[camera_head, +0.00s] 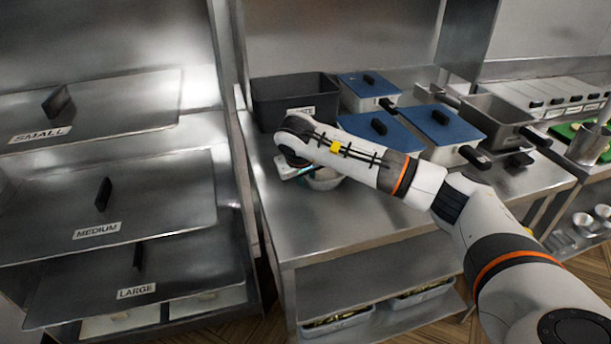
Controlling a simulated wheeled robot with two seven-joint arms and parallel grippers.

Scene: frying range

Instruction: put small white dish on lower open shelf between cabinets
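A small pale round dish (324,182) sits on the steel counter (330,225), partly hidden behind my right forearm. My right gripper (288,170) is at the dish's left side, low over the counter. Its fingers are mostly hidden by the wrist, so I cannot tell whether they are open or touch the dish. Under the counter is an open steel shelf (375,277), with bins below it. Another low open shelf at the right edge holds small white dishes (583,222). My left gripper is not in view.
A black bin (294,98) and blue-lidded containers (384,132) stand at the counter's back. Steel pans with black handles (495,118) are at the right. The counter's front is clear.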

